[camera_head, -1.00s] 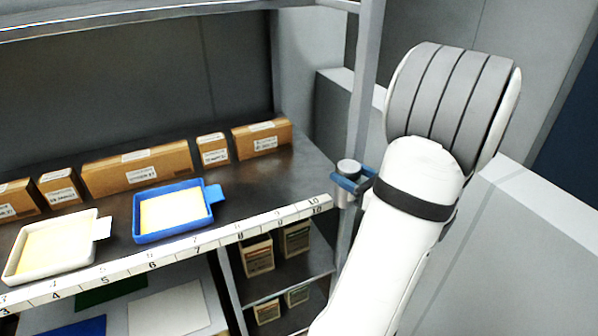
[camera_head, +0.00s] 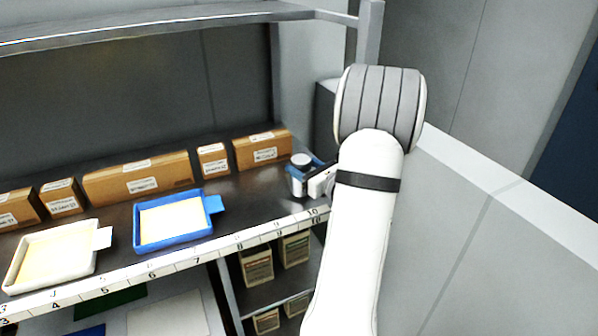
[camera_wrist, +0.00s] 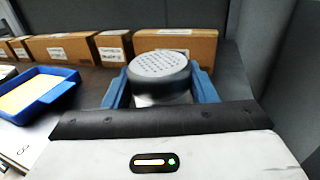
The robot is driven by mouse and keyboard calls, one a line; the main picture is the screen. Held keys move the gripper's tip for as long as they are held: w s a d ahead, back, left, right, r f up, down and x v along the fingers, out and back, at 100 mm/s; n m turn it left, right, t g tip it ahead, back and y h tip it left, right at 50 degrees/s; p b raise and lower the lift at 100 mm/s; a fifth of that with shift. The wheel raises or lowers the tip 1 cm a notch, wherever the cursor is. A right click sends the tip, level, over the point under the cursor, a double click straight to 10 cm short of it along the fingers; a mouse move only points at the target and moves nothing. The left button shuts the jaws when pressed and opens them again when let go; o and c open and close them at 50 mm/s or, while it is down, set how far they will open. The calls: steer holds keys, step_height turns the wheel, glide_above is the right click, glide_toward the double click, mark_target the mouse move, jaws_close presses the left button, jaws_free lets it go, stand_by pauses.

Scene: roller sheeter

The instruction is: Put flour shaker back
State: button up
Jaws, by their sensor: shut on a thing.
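The flour shaker (camera_head: 301,160) is a small metal can with a pale lid. In the wrist view its perforated lid (camera_wrist: 159,69) faces up and the can looks upright. My gripper (camera_head: 313,178) is shut on it, with a blue finger on each side. The shaker is over the right end of the dark shelf (camera_head: 250,190), near the numbers 9 and 10 on the front edge strip. I cannot tell whether its base touches the shelf. My gripper hides its lower part.
A blue tray (camera_head: 173,221) and a white tray (camera_head: 50,256) with pale yellow contents stand on the shelf to the left. Cardboard boxes (camera_head: 138,177) line the back. A shelf post (camera_head: 369,35) rises behind my arm. Small packages (camera_head: 257,266) sit on the lower shelf.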

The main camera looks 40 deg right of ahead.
steer(key=shift+f, duration=0.45)
steer(key=shift+f, duration=0.2)
steer(key=o, duration=1.1)
